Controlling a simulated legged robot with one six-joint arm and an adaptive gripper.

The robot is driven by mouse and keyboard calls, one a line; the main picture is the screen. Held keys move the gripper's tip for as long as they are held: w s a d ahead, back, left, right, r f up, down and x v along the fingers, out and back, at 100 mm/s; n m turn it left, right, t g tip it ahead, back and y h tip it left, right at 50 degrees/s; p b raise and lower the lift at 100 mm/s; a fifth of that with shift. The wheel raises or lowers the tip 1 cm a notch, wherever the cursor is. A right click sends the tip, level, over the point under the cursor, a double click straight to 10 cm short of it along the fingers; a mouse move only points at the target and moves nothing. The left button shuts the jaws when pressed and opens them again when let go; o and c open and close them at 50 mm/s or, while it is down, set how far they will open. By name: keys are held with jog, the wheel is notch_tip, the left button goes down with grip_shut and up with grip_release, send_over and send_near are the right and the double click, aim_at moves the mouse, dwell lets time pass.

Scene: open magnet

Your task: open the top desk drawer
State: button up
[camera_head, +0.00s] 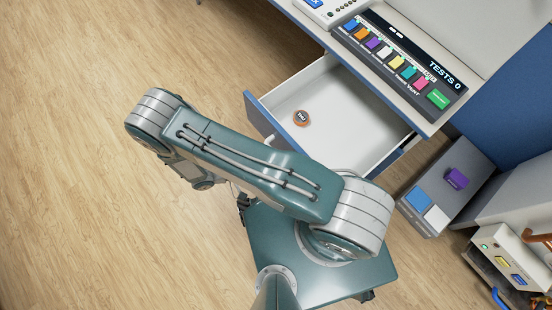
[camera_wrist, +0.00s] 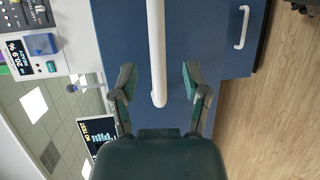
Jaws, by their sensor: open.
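The top desk drawer (camera_head: 345,115) stands pulled out from under the desktop in the head view, its white inside showing. A small round brown object with a dark label (camera_head: 301,118) lies in it. My arm covers part of the drawer's blue front. In the wrist view, the blue drawer front (camera_wrist: 120,30) fills the middle, with a long white bar handle (camera_wrist: 157,50) across it. My gripper (camera_wrist: 160,82) is open, with one finger on each side of the handle and a gap visible on both sides. My gripper is not visible in the head view.
A panel with coloured blocks and a "TESTS 0" display (camera_head: 400,62) sits on the desktop. A grey box with coloured squares (camera_head: 445,190) stands right of the drawer. A second, smaller handle (camera_wrist: 242,27) shows in the wrist view. Wooden floor at left is clear.

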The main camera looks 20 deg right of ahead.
jog(key=a+r, duration=0.1)
jog(key=a, duration=0.5)
jog(key=shift+a, duration=0.25)
jog(key=shift+r, duration=0.15)
